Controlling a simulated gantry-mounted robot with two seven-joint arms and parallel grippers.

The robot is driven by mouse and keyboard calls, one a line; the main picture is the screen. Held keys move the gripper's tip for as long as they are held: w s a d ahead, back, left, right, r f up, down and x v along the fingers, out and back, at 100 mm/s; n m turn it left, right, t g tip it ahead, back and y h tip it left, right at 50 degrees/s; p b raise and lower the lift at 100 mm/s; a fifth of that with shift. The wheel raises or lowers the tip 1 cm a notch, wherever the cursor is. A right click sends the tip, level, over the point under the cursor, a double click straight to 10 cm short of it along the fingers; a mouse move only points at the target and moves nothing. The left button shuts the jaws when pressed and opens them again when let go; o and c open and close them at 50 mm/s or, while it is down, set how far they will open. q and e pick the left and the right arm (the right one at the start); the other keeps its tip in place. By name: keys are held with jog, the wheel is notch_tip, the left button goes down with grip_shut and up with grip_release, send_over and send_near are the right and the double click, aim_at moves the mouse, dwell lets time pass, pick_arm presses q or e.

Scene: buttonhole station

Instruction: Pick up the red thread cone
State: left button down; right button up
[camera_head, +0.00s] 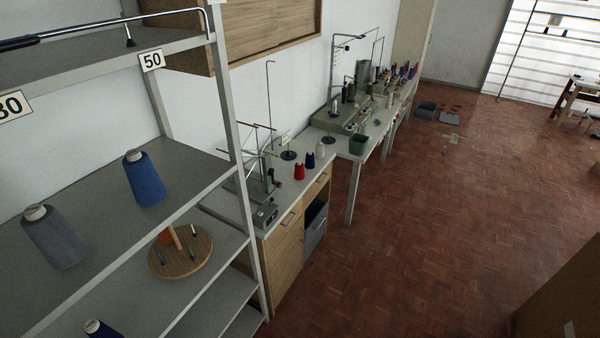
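A small red thread cone (299,172) stands upright on the grey top of the wooden cabinet bench (230,207), near its front edge. A dark blue cone (311,160) and a white cone (320,150) stand just behind it in a row. Neither of my grippers is in the head view, so their state and their place relative to the red cone do not show.
A grey metal shelf rack (95,245) fills the left foreground, holding a blue cone (147,180), a grey cone (54,238) and a round wooden peg stand (182,262). Machines line the benches along the wall. The parquet floor (440,210) is largely clear; a brown box-like object (565,290) stands lower right.

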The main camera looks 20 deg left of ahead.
pick_arm(q)
jog(key=shift+c, duration=1.2)
grip_release()
